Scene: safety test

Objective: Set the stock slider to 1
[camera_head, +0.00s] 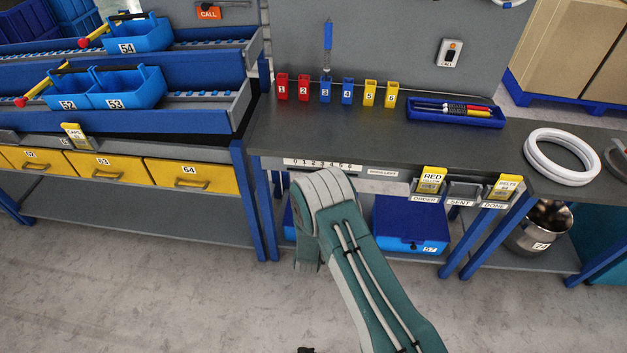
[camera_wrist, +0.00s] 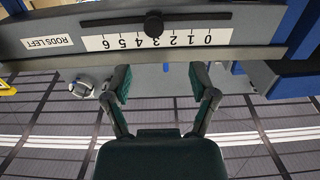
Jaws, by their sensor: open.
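The stock slider is a black round knob (camera_wrist: 153,24) on a dark slot along the bench's front edge, seen in the wrist view, which is upside down. Its white scale (camera_wrist: 128,42) runs from 0 to 6, and a label beside it reads RODS LEFT. The knob stands at about 3. In the head view the scale (camera_head: 322,165) shows on the bench front; I cannot make out the knob there. My gripper (camera_wrist: 159,80) is open and empty, its fingers apart from the knob. In the head view my arm hides the gripper.
The bench (camera_head: 400,140) carries numbered cups, a blue pen tray (camera_head: 455,118) and white rings (camera_head: 562,157). Card holders (camera_head: 430,182) stick out at the front edge, right of the scale. A blue box (camera_head: 408,225) sits on the shelf below. Yellow drawers (camera_head: 190,173) are at left.

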